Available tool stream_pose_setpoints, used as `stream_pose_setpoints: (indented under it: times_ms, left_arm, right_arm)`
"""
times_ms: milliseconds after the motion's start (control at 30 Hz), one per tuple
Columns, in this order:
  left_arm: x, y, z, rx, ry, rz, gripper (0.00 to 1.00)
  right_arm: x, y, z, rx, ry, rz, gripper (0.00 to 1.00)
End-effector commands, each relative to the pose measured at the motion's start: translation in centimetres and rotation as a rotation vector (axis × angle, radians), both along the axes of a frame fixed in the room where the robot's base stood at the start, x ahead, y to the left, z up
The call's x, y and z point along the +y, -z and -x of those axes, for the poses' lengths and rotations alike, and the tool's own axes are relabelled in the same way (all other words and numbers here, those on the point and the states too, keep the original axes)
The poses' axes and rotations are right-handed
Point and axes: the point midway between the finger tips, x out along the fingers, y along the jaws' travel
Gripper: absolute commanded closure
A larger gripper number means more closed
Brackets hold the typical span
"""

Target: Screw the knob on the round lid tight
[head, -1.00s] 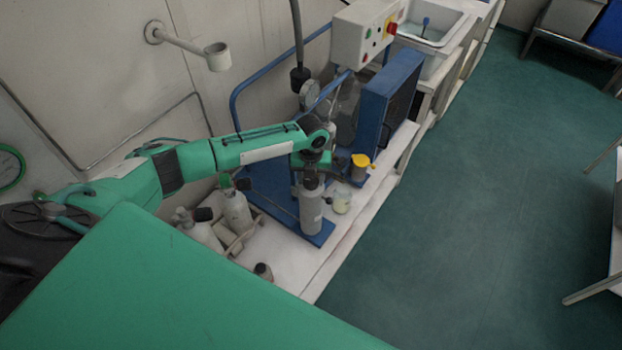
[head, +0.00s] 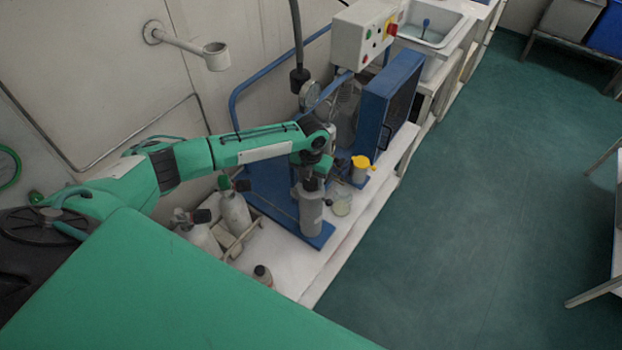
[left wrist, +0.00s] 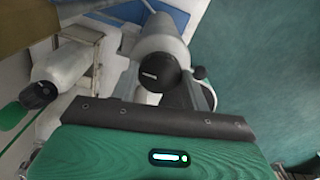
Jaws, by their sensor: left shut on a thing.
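A grey upright canister (head: 310,214) stands on the blue base plate, and its top is right under my left gripper (head: 313,184). In the left wrist view the same canister (left wrist: 163,32) is seen end-on with a black round knob (left wrist: 159,73) at its near end. My left gripper (left wrist: 166,92) has its fingers on either side of the knob and is shut on it. I cannot see how tightly the knob is seated. My right gripper is not in view.
A yellow-topped jar (head: 360,168) and a clear cup (head: 341,203) stand close right of the canister. White bottles (head: 235,213) stand to its left in a rack. A blue panel housing (head: 385,108) and a control box (head: 366,34) rise behind.

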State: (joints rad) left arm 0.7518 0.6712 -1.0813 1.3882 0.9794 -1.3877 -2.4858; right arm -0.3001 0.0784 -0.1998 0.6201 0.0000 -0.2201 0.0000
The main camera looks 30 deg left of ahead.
Motion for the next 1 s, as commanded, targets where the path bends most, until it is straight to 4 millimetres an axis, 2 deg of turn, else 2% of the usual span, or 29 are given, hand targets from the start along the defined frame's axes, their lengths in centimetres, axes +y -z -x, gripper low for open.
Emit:
stream_pose_setpoints:
  times_ms: [133, 167, 267, 533, 667, 767, 1000]
  left_arm:
    - [0.0, 0.0, 0.0, 0.000, 0.002, 0.000, 0.77]
    - [0.0, 0.0, 0.0, 0.000, 0.001, 0.000, 0.50]
    - [0.0, 0.0, 0.0, 0.000, 0.001, 0.000, 0.32]
    - [0.0, 0.0, 0.0, 0.000, 0.000, 0.000, 0.32]
    - [0.0, -0.8, -0.1, -0.003, 0.000, 0.002, 0.32]
    - [0.0, -2.3, -0.1, -0.004, 0.000, 0.002, 0.32]
    - [0.0, -7.8, -0.1, -0.005, 0.001, 0.001, 0.32]
  right_arm:
    - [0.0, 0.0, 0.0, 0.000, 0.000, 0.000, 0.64]
    - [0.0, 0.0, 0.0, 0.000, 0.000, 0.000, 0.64]
    - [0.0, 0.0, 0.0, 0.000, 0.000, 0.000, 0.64]
    - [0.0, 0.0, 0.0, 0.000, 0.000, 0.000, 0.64]
    - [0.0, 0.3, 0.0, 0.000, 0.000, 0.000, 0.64]
    - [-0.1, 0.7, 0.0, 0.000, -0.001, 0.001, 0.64]
    - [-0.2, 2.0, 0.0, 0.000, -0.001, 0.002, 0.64]
